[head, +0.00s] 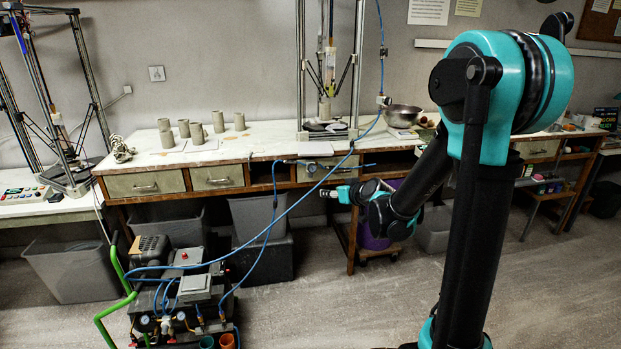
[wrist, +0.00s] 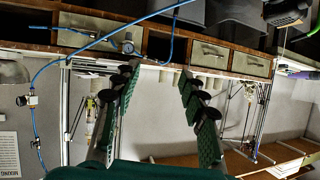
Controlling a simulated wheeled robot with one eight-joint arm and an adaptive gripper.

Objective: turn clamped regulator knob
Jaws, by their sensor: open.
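The regulator (head: 311,168) is small and sits at the front edge of the workbench in the head view, with blue hoses running to it. In the wrist view, which is upside down, the regulator (wrist: 127,44) shows a round face beside the bench edge, beyond the left finger. Its knob is too small to make out clearly. My gripper (wrist: 160,76) is open and empty, with green-padded fingers wide apart. In the head view my gripper (head: 329,193) is below and right of the regulator, apart from it.
Clay cups (head: 197,133) and a metal bowl (head: 401,115) stand on the workbench (head: 260,145). Blue hoses (head: 290,212) hang in front of the bench, linking to a compressor unit (head: 190,285) at lower left. Grey bins stand below. The floor at centre is clear.

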